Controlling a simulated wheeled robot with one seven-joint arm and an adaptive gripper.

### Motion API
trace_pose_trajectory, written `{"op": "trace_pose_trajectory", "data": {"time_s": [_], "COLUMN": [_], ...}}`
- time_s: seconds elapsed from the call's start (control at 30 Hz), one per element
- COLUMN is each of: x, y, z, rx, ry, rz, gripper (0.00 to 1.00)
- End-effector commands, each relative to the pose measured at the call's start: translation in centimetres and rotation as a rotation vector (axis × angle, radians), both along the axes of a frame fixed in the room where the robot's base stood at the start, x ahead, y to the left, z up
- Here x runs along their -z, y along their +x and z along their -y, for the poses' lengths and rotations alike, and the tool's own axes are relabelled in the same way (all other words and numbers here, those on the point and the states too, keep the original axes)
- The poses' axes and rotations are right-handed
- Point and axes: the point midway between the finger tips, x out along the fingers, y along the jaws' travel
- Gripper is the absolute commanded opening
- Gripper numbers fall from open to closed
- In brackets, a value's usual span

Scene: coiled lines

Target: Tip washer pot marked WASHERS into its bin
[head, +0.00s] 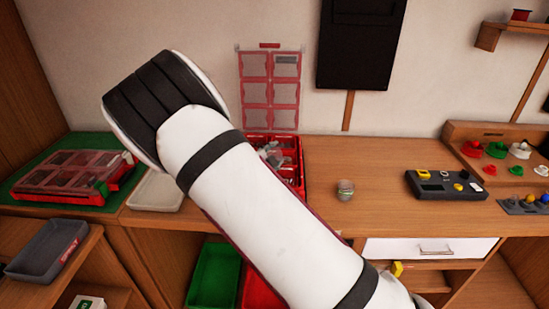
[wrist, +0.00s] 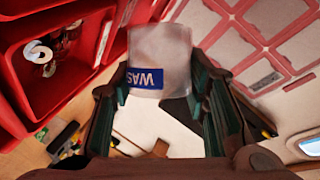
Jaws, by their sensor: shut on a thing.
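The washer pot (wrist: 160,50) is pale and cloudy, with a blue label reading "WAS" upside down in the wrist view; the rest of the label is hidden. My gripper (wrist: 162,85) is shut on it, with one dark green-edged finger on each side. A red compartment case (wrist: 88,70) is beside the pot at left, and small ring-like parts (wrist: 40,55) lie in one compartment. In the head view the open red case (head: 292,165) stands at the back of the bench, largely behind my arm. I cannot make out the pot clearly there.
The case's clear lid (head: 270,88) stands upright against the wall. A closed red case (head: 70,176) on a green mat and a white tray (head: 157,190) are at left. A small striped jar (head: 345,190) and a dark control box (head: 445,186) stand right, with clear bench between.

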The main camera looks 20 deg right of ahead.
Motion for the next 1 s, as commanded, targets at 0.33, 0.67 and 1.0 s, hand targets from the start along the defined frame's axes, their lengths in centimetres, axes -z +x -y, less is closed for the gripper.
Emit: {"op": "trace_pose_trajectory", "data": {"time_s": [0.33,0.67,1.0], "x": [-0.54,-0.81,-1.10], "y": [0.48,0.53,0.63], "z": [-0.33,-0.30,-0.34], "rx": [0.000,0.002,0.001], "ry": [-0.149,-0.273,-0.411], "rz": [-0.216,-0.401,-0.602], "gripper": [0.14,0.14,0.14]}}
